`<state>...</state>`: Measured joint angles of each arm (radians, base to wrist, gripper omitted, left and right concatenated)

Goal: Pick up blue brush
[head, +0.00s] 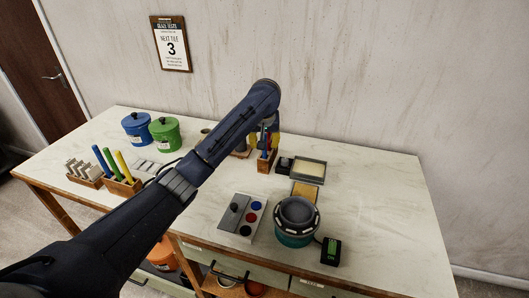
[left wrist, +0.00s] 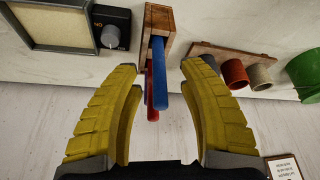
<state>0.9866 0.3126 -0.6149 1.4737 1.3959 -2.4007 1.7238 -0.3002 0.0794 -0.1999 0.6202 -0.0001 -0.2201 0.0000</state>
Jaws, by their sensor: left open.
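A blue brush handle (left wrist: 160,78) stands in a small wooden holder (left wrist: 160,18) in the left wrist view, with a red handle (left wrist: 149,92) close beside it. The holder also shows in the head view (head: 265,165), partly hidden by my gripper. My left gripper (left wrist: 160,70) has yellow fingers and is open, with the blue handle in the gap between them. I cannot tell whether either finger touches it. In the head view my left gripper (head: 269,142) is over the holder, largely hidden by its arm. My right gripper is not in view.
Left on the table are blue (head: 137,128) and green (head: 165,134) lidded pots and a rack of coloured sticks (head: 122,185). A framed tray (head: 309,170) and knobbed box (left wrist: 110,27) are close by the holder. A round wheel (head: 296,215) stands in front; the table's right side is clear.

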